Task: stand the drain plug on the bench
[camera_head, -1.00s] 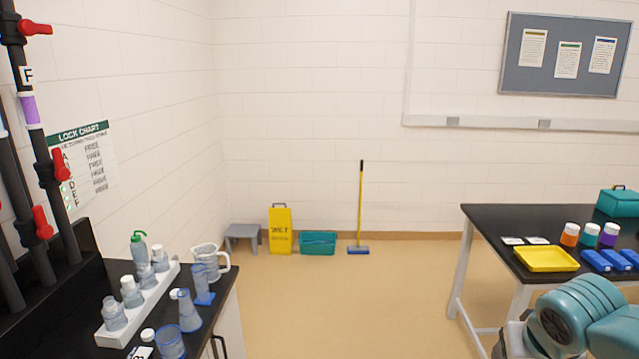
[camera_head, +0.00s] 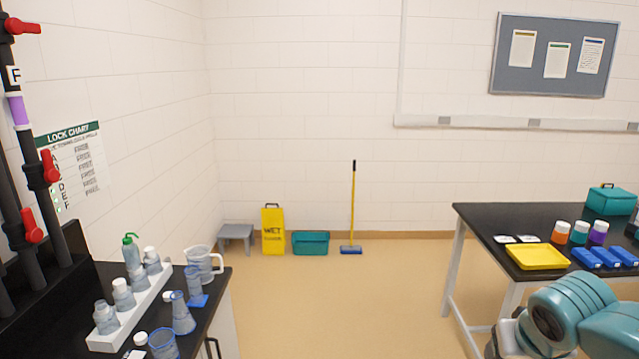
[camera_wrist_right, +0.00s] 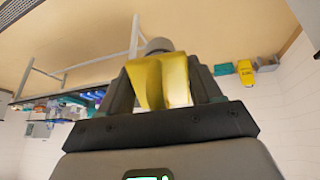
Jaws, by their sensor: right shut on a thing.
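In the right wrist view my right gripper (camera_wrist_right: 165,82) is shut on a yellow piece with a grey round end, which I take to be the drain plug (camera_wrist_right: 150,85). The plug is held between the two dark fingers, clear of any surface I can see. In the head view my right arm is at the lower right and the plug does not show. A black-topped bench (camera_head: 480,218) with pale legs stands at the right, beyond that arm. A black counter (camera_head: 205,330) stands at the left. My left gripper is not in view.
The right bench holds a yellow tray (camera_head: 537,256), blue blocks (camera_head: 603,257), capped bottles and a teal box (camera_head: 610,200). The left counter holds a white rack (camera_head: 107,341), glassware and a jug (camera_head: 203,263). Pipes with red valves rise at far left. Floor between is clear.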

